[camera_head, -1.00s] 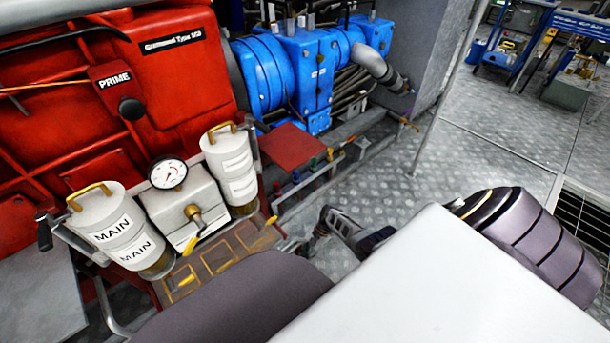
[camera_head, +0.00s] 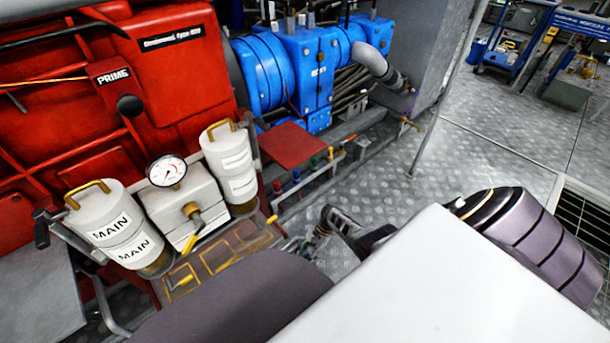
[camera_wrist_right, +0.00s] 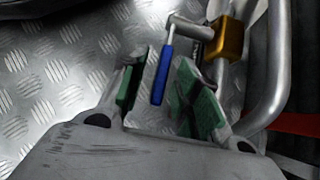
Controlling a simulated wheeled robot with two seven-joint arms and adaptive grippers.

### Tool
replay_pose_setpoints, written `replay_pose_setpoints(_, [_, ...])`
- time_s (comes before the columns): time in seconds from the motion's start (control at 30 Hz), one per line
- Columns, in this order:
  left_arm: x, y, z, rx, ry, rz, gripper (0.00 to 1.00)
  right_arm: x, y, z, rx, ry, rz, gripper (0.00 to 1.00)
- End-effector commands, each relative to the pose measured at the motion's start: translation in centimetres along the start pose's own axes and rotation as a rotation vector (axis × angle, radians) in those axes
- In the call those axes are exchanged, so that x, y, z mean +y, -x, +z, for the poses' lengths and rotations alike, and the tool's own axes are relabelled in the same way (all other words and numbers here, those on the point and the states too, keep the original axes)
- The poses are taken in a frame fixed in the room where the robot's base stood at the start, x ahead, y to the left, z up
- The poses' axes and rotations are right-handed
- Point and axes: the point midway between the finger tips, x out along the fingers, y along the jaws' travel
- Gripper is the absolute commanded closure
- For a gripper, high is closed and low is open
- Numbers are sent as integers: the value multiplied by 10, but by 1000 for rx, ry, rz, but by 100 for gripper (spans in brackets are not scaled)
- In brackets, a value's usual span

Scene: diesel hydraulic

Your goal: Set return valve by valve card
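In the right wrist view, a valve with a brass-coloured body (camera_wrist_right: 229,38) sits on a grey pipe, and its blue lever handle (camera_wrist_right: 163,75) hangs down. My right gripper (camera_wrist_right: 162,62) is open, with a green-padded finger on either side of the blue handle and gaps showing beside it. In the head view my right gripper (camera_head: 325,225) is low beside the red frame, its fingertips partly unclear. No readable valve card shows. My left gripper is not in view.
The red engine (camera_head: 180,65) and blue hydraulic unit (camera_head: 290,70) fill the back. Chequered floor (camera_head: 455,165) is clear at the right.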

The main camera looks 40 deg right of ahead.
Motion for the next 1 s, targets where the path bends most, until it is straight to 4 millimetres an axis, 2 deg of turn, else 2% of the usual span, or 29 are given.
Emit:
replay_pose_setpoints(0.47, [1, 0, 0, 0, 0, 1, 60, -1, 8, -1, 3, 0, -2, 68])
replay_pose_setpoints(0.83, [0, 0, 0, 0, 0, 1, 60, 0, 32, -1, 3, 0, -2, 68])
replay_pose_setpoints(1.0, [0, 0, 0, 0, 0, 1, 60, -1, 50, -1, 2, 1, -2, 68])
